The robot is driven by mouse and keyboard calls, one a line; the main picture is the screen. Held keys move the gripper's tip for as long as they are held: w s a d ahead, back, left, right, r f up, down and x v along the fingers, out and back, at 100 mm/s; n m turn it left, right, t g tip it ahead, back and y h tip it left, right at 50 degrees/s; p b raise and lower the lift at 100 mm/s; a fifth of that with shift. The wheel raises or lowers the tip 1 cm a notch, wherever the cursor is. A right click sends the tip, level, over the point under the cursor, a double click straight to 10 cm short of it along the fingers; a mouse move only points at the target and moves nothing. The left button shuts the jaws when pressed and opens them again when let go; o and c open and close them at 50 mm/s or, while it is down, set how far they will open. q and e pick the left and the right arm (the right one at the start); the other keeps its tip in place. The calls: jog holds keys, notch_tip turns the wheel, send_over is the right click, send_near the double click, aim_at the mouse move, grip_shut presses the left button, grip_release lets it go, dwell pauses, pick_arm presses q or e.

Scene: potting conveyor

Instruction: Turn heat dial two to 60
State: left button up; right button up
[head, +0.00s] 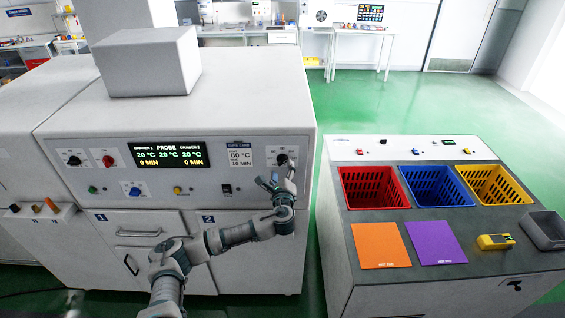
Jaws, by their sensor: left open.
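The white oven unit has a front panel with a display (166,156) reading 20 °C for drawer 1, probe and drawer 2, and 0 MIN on both sides. A black dial (282,159) sits at the panel's right end, on the drawer 2 side; it appears to be heat dial two, but its pointer setting is too small to read. My left gripper (275,182) is open and empty, just below and in front of this dial, and hides part of the panel there. I cannot tell whether it touches the dial. My right gripper is out of view.
A black dial (73,160) and a red knob (109,160) are at the panel's left. A card (240,157) reads 80 °C, 10 min. Drawer 2 (209,219) is below. Red (350,203), blue and yellow bins stand on a separate bench at right.

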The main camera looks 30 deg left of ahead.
aim_at(283, 163)
pick_arm(q)
jog(key=shift+x, duration=1.9)
jog(key=c, duration=1.1)
jog(key=shift+c, duration=0.2)
jog(key=shift+f, duration=0.1)
